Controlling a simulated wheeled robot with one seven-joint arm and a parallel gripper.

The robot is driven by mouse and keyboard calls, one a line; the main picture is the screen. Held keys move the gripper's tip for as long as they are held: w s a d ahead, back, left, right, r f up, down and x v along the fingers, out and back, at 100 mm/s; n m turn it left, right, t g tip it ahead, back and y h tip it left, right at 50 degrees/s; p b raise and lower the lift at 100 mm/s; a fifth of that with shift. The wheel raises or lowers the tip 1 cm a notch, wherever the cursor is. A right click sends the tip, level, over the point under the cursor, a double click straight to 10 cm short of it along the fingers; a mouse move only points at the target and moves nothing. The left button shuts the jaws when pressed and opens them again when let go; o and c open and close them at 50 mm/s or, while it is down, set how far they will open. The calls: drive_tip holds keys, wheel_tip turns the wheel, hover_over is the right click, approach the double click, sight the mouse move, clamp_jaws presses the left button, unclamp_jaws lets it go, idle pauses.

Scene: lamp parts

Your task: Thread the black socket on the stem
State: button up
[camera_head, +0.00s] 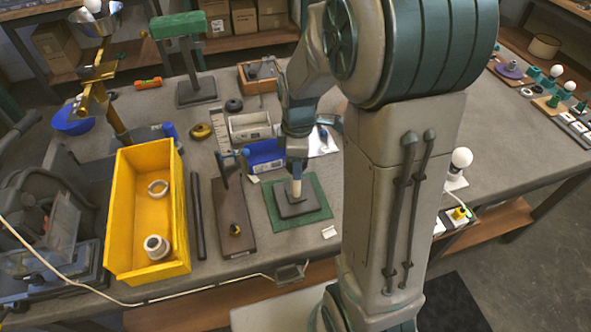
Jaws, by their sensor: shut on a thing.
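The stem (296,188) is a short pale upright post on a dark square base (297,206), which rests on a green mat (318,216). My gripper (297,165) points down directly over the stem. It is shut on a small dark piece at the stem's top, which appears to be the black socket. The fingers mostly hide that piece. I cannot tell whether it touches the stem or sits on its thread.
A yellow bin (128,207) with two pale rings stands at left, beside a dark rod (197,215) and a brown board (233,228). A blue block (263,154) is close behind the mat. A white bulb (462,158) stands right of my arm.

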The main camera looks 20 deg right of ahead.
drive_tip(key=m, duration=0.5)
drive_tip(key=shift+s+a+f, duration=0.1)
drive_tip(key=shift+s+f, duration=0.25)
drive_tip(key=shift+m, duration=0.3)
drive_tip(key=shift+m, duration=0.8)
drive_tip(key=m, duration=0.4)
drive_tip(key=shift+a, duration=0.1)
drive_tip(key=shift+m, duration=0.6)
drive_tip(key=m, duration=0.3)
drive_tip(key=shift+a, duration=0.1)
drive_tip(key=m, duration=0.3)
drive_tip(key=shift+f+m+p, duration=0.1)
drive_tip(key=shift+m+p, duration=0.25)
drive_tip(key=shift+m, duration=0.05)
